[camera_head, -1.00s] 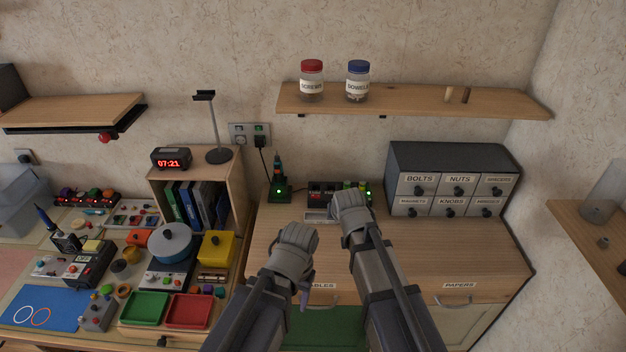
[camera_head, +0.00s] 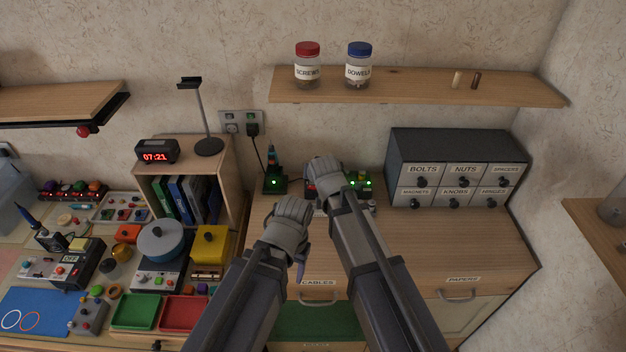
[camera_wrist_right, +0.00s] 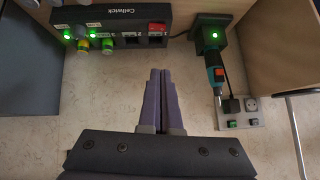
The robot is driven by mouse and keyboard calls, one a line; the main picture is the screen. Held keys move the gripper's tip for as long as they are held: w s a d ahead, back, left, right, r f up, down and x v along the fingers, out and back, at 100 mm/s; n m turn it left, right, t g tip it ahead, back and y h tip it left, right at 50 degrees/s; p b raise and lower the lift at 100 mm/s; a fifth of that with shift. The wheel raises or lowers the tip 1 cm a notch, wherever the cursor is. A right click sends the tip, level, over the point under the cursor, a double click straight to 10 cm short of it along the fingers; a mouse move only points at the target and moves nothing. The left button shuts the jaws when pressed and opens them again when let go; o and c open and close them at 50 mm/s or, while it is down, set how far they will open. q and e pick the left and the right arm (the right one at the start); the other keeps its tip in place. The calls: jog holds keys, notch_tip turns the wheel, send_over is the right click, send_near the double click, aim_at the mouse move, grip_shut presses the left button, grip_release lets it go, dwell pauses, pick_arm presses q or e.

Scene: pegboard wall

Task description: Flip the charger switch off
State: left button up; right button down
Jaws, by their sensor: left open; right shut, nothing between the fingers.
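The charger, a dark box marked "Cellwick" (camera_wrist_right: 110,32), stands on the cabinet top against the wall. In the head view its right part (camera_head: 362,183) shows with green lights, and my right wrist hides part of it. In the right wrist view a red switch (camera_wrist_right: 157,29) sits at the charger's right end beside a dark slot or switch. My right gripper (camera_wrist_right: 160,74) is shut and empty, its tips just short of the charger's front and apart from it. My left gripper (camera_head: 301,270) is open over the cabinet's front; its fingers are mostly hidden.
A green-lit dock with a tool (camera_head: 274,182) stands left of the charger. A wall socket (camera_head: 241,124) with a plug is behind it. A drawer unit (camera_head: 455,170) stands to the right. A shelf (camera_head: 420,87) with jars hangs above. The cabinet top (camera_head: 440,235) is clear at right.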

jog(key=b, duration=0.7)
send_over(313, 187)
jog(key=s, duration=0.2)
notch_tip(313, 187, down, 7)
jog(key=shift+w+r, duration=0.1)
jog(key=shift+w, duration=0.05)
jog(key=f+b, duration=0.3)
jog(key=shift+w+a+f, duration=0.15)
jog(key=shift+a, duration=0.05)
jog(key=shift+f+b, duration=0.3)
jog(key=shift+f, duration=0.05)
